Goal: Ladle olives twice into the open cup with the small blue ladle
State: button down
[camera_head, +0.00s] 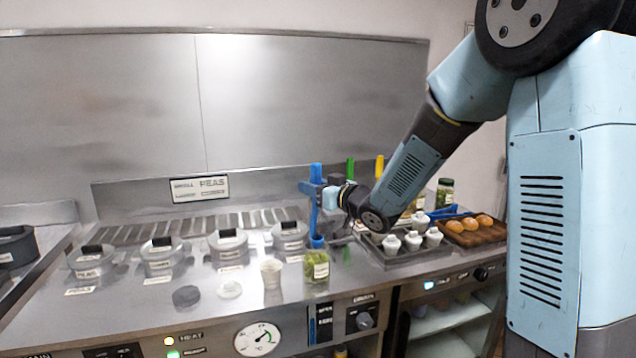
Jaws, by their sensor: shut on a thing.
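My gripper (314,188) is shut on the small blue ladle (315,220), which hangs upright below it. The ladle's bowl is at the mouth of a clear jar (318,273) with green contents, likely the olives, and a white label. I cannot tell whether the bowl is inside the mouth or just above it, or what it holds. A pale open cup (271,274) stands just left of the jar, apart from it. The inside of the cup is hard to make out.
A white disc (230,289) and a dark disc (186,297) lie left of the cup. Several lidded pots (163,262) stand behind. To the right are a tray (395,260) of white-topped cups and a wooden board (487,234) with buns. Green and yellow handles rise behind my gripper.

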aim_at(319, 165)
jog(key=shift+f, duration=0.1)
jog(key=shift+f, duration=3.3)
jog(key=shift+r, duration=3.4)
jog(key=shift+r, duration=3)
